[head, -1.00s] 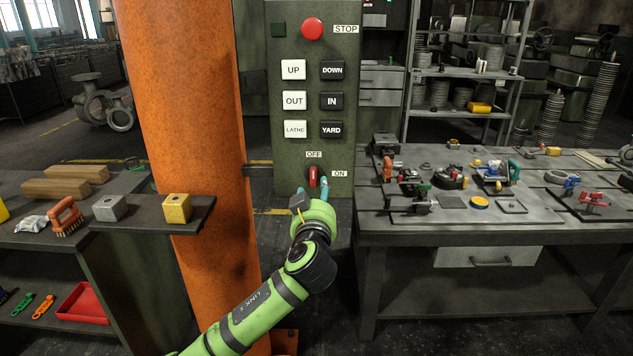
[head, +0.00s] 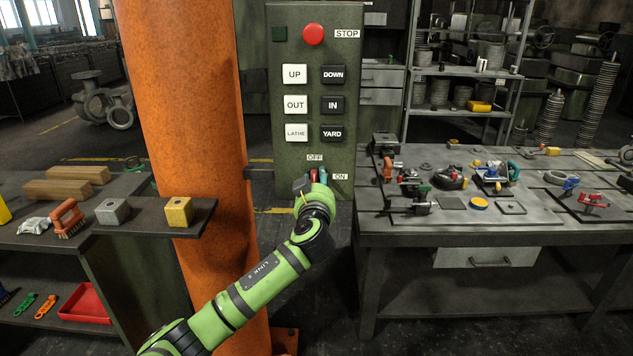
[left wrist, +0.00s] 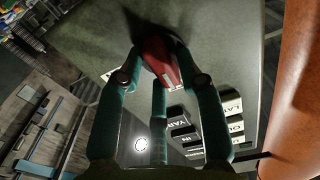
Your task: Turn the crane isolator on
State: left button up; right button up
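The crane isolator is a red handle (head: 313,175) low on the green control panel (head: 301,40). It points up toward the OFF label (head: 314,157); the ON label (head: 340,177) is to its right. My left gripper (head: 314,179) is at the handle, its teal fingers on both sides of it. In the left wrist view the red handle (left wrist: 160,58) sits between the curled fingertips, which look closed against its sides. The fingers and wrist hide the handle's lower part in the head view. My right gripper is not in view.
Above the handle are white and black push buttons and a red STOP button (head: 313,34). An orange column (head: 190,100) stands just left of the panel. A workbench (head: 450,225) with tools is at right, and a shelf (head: 150,222) with two blocks is at left.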

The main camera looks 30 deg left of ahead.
pick_arm(q)
grip_shut()
jog(key=shift+m, duration=0.3)
jog(key=m+p, duration=0.1)
jog(key=m, duration=0.2)
jog(key=m+p, duration=0.1)
jog(key=m, duration=0.4)
jog(key=shift+f+p, duration=0.1)
jog(key=shift+p, duration=0.25)
jog(key=m+p, duration=0.1)
jog(key=m, duration=0.2)
jog(key=m+p, duration=0.2)
jog(key=m, duration=0.1)
jog(key=m+p, duration=0.1)
jog(key=m, duration=0.2)
jog(key=shift+f, duration=0.3)
jog(key=shift+m+p, duration=0.3)
jog(key=shift+m, duration=0.1)
